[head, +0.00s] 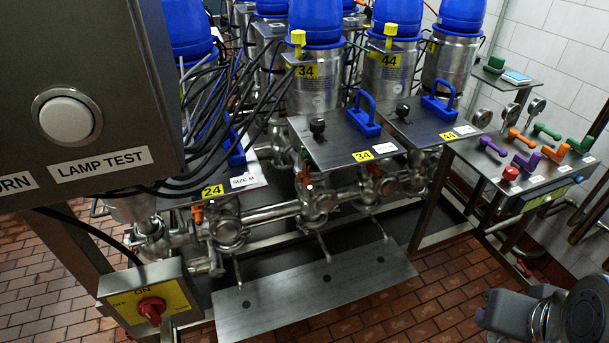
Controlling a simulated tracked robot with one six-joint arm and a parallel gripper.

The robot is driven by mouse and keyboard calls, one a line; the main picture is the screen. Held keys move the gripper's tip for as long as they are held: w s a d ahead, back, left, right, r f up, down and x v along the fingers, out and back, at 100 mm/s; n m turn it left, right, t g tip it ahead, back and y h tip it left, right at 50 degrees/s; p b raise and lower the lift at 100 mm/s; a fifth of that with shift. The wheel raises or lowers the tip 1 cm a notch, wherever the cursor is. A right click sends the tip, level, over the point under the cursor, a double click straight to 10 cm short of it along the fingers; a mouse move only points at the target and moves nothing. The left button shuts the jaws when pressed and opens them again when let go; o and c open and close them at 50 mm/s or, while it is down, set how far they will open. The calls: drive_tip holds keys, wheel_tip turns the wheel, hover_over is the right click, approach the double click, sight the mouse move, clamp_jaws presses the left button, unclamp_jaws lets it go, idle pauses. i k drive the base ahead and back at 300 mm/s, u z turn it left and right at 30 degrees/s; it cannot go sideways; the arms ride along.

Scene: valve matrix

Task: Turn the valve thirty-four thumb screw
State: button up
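The valve thirty-four station is near the middle of the head view. Its metal plate (345,143) bears a yellow 34 label (363,156), a blue handle (364,115) and a small black knob (317,127) that looks like the thumb screw. The canister behind it carries another yellow 34 label (305,71). Below the plate, a steel valve body (318,200) with an orange part sits on the pipe. Nothing of mine touches this station. Grey and dark links of my arm show at the bottom right; my gripper's fingers do not show.
Plate 44 (430,122), with a similar knob and handle, adjoins on the right. Plate 24 (212,190) is at left, below black cables (225,130). A grey lamp test box (85,90) blocks the upper left. A steel shelf (320,290) juts out in front above the tiled floor.

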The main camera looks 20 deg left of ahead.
sight(304, 155)
drive_tip(key=k, duration=0.65)
drive_tip(key=u, duration=0.95)
drive_tip(key=i, duration=1)
drive_tip(key=u, duration=2.05)
drive_tip(key=k, duration=0.1)
drive_tip(key=z, duration=2.5)
